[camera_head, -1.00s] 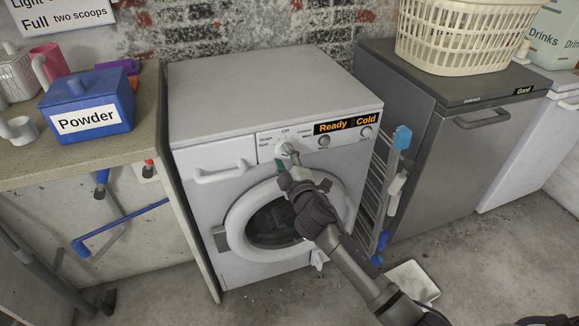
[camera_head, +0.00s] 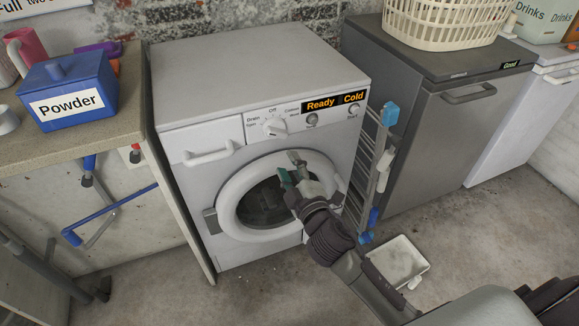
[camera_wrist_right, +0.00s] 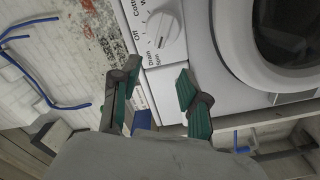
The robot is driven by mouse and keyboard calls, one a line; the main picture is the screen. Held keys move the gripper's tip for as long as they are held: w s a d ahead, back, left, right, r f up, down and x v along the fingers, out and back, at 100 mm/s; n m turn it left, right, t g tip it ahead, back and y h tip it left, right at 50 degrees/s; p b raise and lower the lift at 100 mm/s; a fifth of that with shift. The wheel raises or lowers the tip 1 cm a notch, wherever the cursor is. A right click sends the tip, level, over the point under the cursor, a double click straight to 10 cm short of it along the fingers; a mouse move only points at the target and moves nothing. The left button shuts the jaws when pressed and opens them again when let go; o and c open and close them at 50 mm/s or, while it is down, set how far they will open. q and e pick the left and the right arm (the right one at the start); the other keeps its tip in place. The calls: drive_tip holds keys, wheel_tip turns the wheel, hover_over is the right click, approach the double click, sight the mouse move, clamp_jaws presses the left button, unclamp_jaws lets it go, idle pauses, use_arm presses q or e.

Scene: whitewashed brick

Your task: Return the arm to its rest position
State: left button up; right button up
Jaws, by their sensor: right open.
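My right gripper (camera_head: 290,168) is in front of the washing machine (camera_head: 260,75), before its round door and below the control panel. It is open and empty; its green-padded fingers stand apart in the right wrist view (camera_wrist_right: 155,92). The white program dial (camera_head: 275,127) is clear of the fingers. It also shows in the right wrist view (camera_wrist_right: 162,28), beyond the fingertips. The machine's displays read "Ready" and "Cold". The round door (camera_head: 228,212) is closed. My left gripper is not in view.
A blue box labelled "Powder" (camera_head: 70,92) stands on the counter (camera_head: 100,135) at left. A folded drying rack (camera_head: 372,165) stands between the washer and the grey appliance (camera_head: 450,130). A white tray (camera_head: 398,262) lies on the floor. A basket (camera_head: 445,22) sits on the grey appliance.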

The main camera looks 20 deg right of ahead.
drive_tip(key=s+d+f+m+g, duration=0.1)
drive_tip(key=s+f+m+g, duration=0.3)
drive_tip(key=f, duration=0.7)
drive_tip(key=s+d+f+g+h, duration=0.15)
drive_tip(key=s+f, duration=0.35)
drive_tip(key=f, duration=0.6)
drive_tip(key=s+d+f+m+g, duration=0.15)
drive_tip(key=s+f+g, duration=0.3)
drive_tip(key=f, duration=0.65)
drive_tip(key=s+a+f+m+g, duration=0.1)
drive_tip(key=s+f+m+g, duration=0.15)
drive_tip(key=s+f, duration=0.6)
drive_tip(key=s+f+m+g, duration=0.25)
drive_tip(key=s+f, duration=0.25)
drive_tip(key=s, duration=0.7)
use_arm(q)
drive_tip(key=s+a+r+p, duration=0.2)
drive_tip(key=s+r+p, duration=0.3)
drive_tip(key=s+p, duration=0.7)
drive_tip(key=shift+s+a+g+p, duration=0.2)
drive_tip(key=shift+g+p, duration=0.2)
drive_tip(key=shift+p, duration=0.6)
use_arm(e)
drive_tip(key=s+d+r+g, duration=0.2)
drive_tip(key=s+r, duration=0.2)
drive_tip(key=s, duration=0.9)
drive_tip(key=shift+y, duration=0.45)
drive_tip(key=shift+d+r+n, duration=0.1)
drive_tip(key=shift+r+n, duration=0.05)
drive_tip(key=shift+n, duration=0.1)
